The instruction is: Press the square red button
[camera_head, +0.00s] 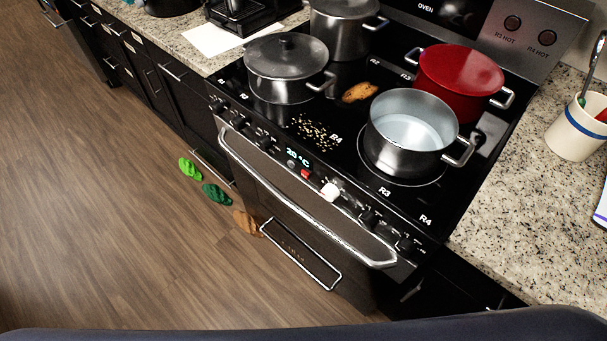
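A small square red button (306,173) is on the front control panel of the black stove (350,78). It sits just below the lit display (298,155) that reads about 20 °C. A small round grey button or knob (291,163) is to its left, and a white knob (330,191) is to its right. The button is in plain sight, with nothing in front of it. Neither of my grippers is in view.
The oven handle (290,200) runs below the panel. Pots stand on the stove: a grey lidded pot (285,68), an open pot (408,135) and a red pot (458,75). Green and brown items (215,193) lie near the stove's foot. The wooden floor (110,220) is otherwise clear.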

